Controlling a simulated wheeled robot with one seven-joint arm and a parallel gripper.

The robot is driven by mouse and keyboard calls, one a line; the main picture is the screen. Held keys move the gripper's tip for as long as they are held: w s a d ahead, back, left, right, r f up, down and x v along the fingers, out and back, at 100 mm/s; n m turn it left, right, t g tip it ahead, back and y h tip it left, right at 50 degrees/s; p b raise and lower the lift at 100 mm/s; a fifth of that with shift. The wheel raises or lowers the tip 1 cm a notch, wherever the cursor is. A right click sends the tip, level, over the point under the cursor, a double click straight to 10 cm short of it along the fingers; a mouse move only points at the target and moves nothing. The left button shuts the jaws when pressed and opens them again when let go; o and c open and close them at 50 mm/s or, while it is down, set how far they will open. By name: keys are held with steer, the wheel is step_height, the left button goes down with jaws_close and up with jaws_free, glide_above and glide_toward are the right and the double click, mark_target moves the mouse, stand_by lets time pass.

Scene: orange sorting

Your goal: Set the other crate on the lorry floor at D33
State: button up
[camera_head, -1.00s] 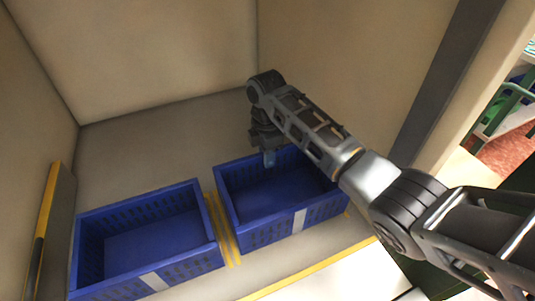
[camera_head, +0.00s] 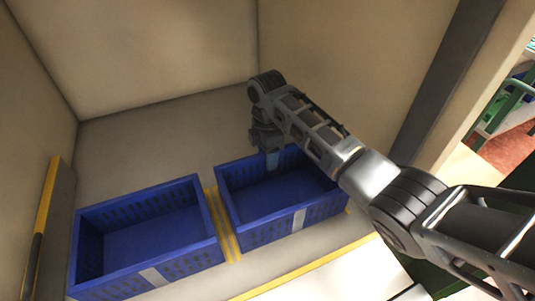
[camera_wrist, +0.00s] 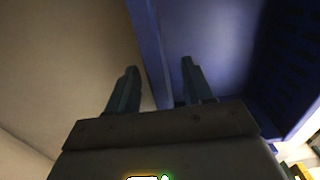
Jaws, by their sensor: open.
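Two empty blue crates stand side by side on the lorry floor (camera_head: 150,140), the left crate (camera_head: 185,262) and the right crate (camera_head: 270,232). Each has a pale label on its near side. My gripper (camera_head: 271,161) points down at the far wall of the right crate. In the wrist view my open gripper (camera_wrist: 158,82) has one finger on each side of that crate's rim (camera_wrist: 150,50), with gaps between fingers and wall. In the head view, the finger outside the crate is hidden. I cannot read any D33 mark.
Yellow lines (camera_head: 223,225) run on the floor between the crates, and a yellow strip (camera_head: 300,270) marks the near edge. Beige walls (camera_head: 150,50) close the back and sides. Bare floor lies behind the crates. A dark post (camera_head: 440,90) stands at the right.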

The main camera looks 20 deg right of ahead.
step_height(320, 180, up, 8)
steer(key=shift+f, duration=0.1)
stand_by(0.4)
step_height(320, 180, up, 9)
steer(key=p, duration=0.7)
steer(key=shift+p, duration=0.3)
